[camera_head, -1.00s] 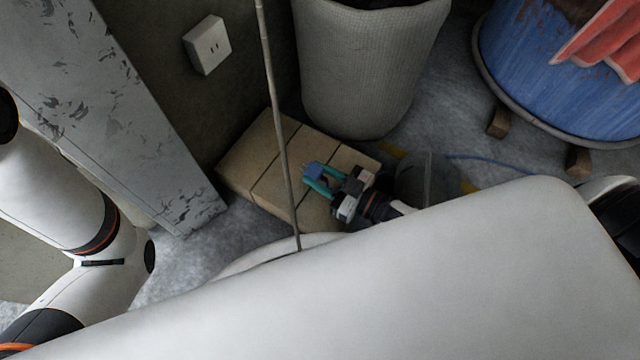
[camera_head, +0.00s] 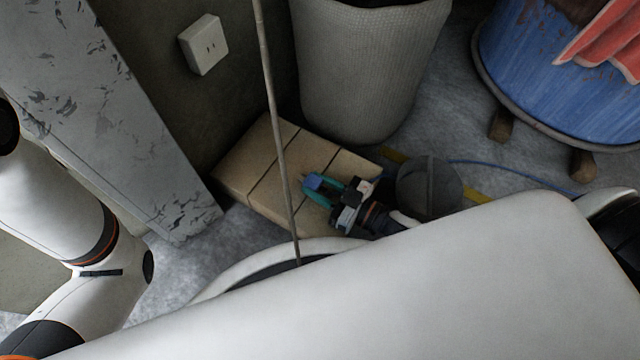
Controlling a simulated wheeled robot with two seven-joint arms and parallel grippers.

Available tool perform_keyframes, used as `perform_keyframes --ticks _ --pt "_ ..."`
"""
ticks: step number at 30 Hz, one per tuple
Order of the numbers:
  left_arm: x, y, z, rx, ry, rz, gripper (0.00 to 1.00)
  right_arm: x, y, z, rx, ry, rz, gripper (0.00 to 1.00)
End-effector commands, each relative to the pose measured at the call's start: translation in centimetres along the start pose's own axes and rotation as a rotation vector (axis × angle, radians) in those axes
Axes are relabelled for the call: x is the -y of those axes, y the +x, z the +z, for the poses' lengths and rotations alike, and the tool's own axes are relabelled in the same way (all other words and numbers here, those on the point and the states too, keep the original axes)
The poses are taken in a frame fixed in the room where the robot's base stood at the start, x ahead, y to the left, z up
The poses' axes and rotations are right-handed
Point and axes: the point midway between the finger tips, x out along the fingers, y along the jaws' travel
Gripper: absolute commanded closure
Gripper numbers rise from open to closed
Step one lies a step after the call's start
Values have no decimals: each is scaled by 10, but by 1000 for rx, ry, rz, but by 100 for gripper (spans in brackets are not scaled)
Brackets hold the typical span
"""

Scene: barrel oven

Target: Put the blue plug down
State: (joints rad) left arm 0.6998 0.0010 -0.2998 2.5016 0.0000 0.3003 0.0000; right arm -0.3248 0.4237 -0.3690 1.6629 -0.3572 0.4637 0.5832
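The blue plug (camera_head: 313,183) is small and sits between the teal fingertips of my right gripper (camera_head: 318,188). The gripper is shut on it, over the tan brick block (camera_head: 262,178) on the floor. I cannot tell whether the plug touches the bricks. My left gripper is out of view; only my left arm shows at the left. A white wall socket (camera_head: 203,45) is on the dark wall, up and left of the plug.
A thin rod (camera_head: 276,120) stands in front of the bricks. A grey woven bin (camera_head: 365,75) stands behind them. A blue barrel (camera_head: 560,80) is at the right, with a blue cable (camera_head: 510,168) on the floor. A dark round object (camera_head: 428,188) lies beside my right wrist.

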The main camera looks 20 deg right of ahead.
Motion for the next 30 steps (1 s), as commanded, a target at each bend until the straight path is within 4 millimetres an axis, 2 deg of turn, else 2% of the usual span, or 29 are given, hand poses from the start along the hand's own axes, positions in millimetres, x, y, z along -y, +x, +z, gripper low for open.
perform_keyframes --ticks 1,3,4,12,17,24,30 --pt "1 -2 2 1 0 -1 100 0 -3 -14 -31 -7 -7 60" --pt "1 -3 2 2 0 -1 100 0 -3 -15 -31 -8 -6 48" --pt "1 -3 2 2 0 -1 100 0 -3 -15 -32 -8 -6 46" --pt "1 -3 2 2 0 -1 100 -2 -3 -15 -32 -10 -4 46" --pt "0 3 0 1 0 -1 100 -2 -2 0 -31 -11 -3 46" --pt "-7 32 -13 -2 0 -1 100 -2 -57 4 -36 -4 -5 46" --pt "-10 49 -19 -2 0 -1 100 -1 -97 6 -29 -4 -5 46"
